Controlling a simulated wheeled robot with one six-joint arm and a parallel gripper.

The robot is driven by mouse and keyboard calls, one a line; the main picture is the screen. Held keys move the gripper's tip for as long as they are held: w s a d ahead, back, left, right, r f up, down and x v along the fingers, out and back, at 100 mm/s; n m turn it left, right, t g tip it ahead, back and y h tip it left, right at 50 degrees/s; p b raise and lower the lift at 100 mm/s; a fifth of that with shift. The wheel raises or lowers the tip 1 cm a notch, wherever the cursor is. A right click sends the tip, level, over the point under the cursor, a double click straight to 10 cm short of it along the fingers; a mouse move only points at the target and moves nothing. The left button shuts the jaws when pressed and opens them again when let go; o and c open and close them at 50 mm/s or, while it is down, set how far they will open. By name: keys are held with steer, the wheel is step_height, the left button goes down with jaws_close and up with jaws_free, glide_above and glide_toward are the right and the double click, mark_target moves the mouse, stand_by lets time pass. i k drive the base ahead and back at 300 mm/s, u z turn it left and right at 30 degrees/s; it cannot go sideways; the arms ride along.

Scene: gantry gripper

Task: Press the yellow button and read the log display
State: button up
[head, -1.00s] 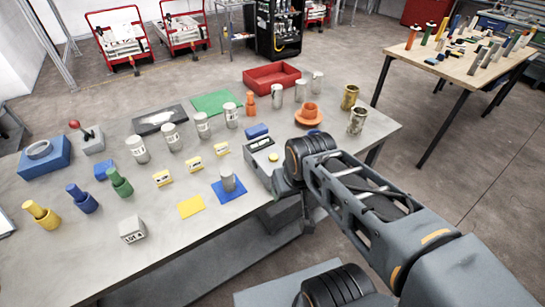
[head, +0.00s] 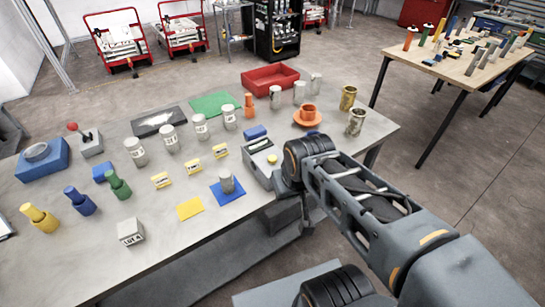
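A grey box-shaped device (head: 256,168) stands near the front edge of the grey table. Its top has a small pale display strip (head: 260,146), too small to read. A small yellowish button (head: 272,159) sits on the device below the strip. My arm's dark elbow joint is just right of the device in the picture and covers part of its right side. My gripper's fingers cannot be seen; the far part of my arm drops behind the elbow near the table edge. I cannot tell whether anything touches the button.
A blue block (head: 255,132) lies behind the device. A grey cylinder (head: 227,183) stands on a blue mat (head: 230,198) to its left. An orange cup and saucer (head: 307,116), metal cans and a red tray (head: 270,85) are behind. Labelled jars and yellow tags stand further left.

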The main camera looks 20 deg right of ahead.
mark_target(271, 158)
steer(key=k, duration=0.5)
steer(key=u, duration=1.35)
steer(key=i, duration=0.8)
steer(key=z, duration=1.65)
